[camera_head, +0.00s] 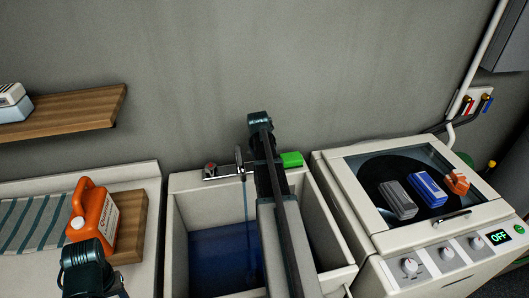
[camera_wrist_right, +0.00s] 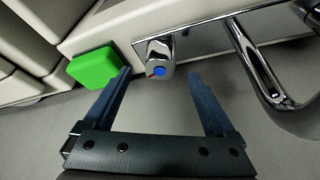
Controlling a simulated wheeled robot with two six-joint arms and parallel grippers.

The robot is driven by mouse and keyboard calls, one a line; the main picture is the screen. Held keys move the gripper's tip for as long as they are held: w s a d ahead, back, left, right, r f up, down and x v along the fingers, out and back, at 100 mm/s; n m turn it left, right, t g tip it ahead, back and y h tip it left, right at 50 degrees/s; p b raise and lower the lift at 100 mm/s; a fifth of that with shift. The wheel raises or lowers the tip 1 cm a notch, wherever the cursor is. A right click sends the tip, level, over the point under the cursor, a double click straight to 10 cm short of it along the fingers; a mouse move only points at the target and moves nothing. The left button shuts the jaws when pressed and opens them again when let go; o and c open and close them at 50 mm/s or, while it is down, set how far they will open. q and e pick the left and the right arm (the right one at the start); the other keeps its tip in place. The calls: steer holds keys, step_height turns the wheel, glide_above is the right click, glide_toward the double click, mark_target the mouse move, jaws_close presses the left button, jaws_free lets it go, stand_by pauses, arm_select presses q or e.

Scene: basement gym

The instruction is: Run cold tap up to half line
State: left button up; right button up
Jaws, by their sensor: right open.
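The chrome tap (camera_head: 226,176) is on the back rim of the utility sink (camera_head: 181,232). A thin stream falls from its spout (camera_wrist_right: 262,65) into blue water (camera_head: 222,258) lying in the basin. A half line cannot be made out; my right arm hides part of the basin. The cold knob (camera_wrist_right: 158,70), with a blue dot, sits between the fingertips of my right gripper (camera_wrist_right: 160,78), which is open around it with gaps on both sides. The red-marked knob (camera_head: 210,170) is at the tap's left end. My left arm's end (camera_head: 86,268) shows at lower left, its fingers unclear.
A green sponge (camera_head: 291,159) lies on the sink rim beside the cold knob; it also shows in the wrist view (camera_wrist_right: 95,68). An orange jug (camera_head: 92,222) stands on the left counter near my left arm. A washer (camera_head: 350,205) with boxes on its lid stands right.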

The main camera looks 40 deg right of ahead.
steer(key=p+v, duration=0.7)
steer(key=v, duration=0.2)
steer(key=shift+r+p, duration=0.25)
steer(key=shift+p, duration=0.1)
steer(key=shift+s+a+f, duration=0.1)
steer(key=shift+s, duration=0.1)
